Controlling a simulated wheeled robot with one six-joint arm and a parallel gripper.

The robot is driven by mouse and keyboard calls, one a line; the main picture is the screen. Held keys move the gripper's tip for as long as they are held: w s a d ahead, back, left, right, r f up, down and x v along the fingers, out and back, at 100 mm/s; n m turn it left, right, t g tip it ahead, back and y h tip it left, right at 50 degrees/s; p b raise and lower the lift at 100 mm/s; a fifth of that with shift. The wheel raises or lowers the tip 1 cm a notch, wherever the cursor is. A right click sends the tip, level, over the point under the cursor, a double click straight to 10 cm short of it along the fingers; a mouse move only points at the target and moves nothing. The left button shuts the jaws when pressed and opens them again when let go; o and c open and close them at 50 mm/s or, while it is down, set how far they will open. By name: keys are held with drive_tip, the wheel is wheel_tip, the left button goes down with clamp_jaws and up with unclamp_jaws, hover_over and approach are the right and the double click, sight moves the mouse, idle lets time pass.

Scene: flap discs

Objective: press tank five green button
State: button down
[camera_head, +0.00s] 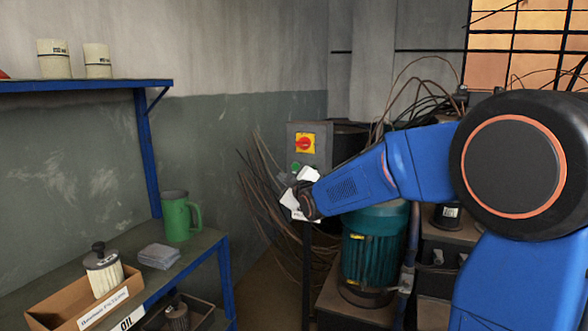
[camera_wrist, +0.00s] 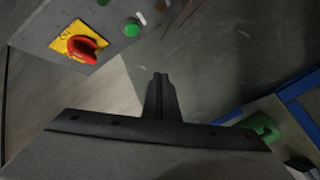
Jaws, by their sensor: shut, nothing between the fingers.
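A grey control box (camera_head: 322,140) stands by the back wall in the head view. It has a red rotary switch (camera_head: 305,143) on a yellow plate and a green button (camera_head: 295,167) below it. In the wrist view the green button (camera_wrist: 132,27) is at the upper left, beside the red switch (camera_wrist: 82,44). My gripper (camera_wrist: 160,76) is shut and empty, its tips apart from the button in that picture. In the head view my wrist is just below the button and hides the lower part of the box. I cannot read any tank number.
A teal motor (camera_head: 372,252) stands below my arm. Loose cables (camera_head: 268,195) hang left of the box. At left, a blue-framed bench (camera_head: 205,243) holds a green jug (camera_head: 178,216), folded cloths (camera_head: 158,256) and a cardboard box (camera_head: 75,312).

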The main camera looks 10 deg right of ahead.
sight(295, 169)
drive_tip(key=shift+w+d, duration=0.1)
drive_tip(key=shift+w+d, duration=0.85)
drive_tip(key=shift+w, duration=0.3)
drive_tip(key=shift+w+d, duration=0.8)
drive_tip(key=shift+w, duration=0.35)
drive_tip(key=shift+w+d, duration=0.85)
drive_tip(key=shift+w, duration=0.3)
drive_tip(key=shift+w, duration=0.1)
drive_tip(key=shift+w+d, duration=0.25)
drive_tip(key=shift+w+d, duration=0.3)
drive_tip(key=shift+w, duration=0.05)
idle(0.8)
drive_tip(key=shift+s+a, duration=0.5)
drive_tip(key=shift+s, duration=0.2)
idle(0.3)
drive_tip(key=shift+s+a, duration=0.75)
drive_tip(key=shift+s, duration=0.3)
drive_tip(key=shift+s+a, duration=0.75)
drive_tip(key=shift+s, duration=0.25)
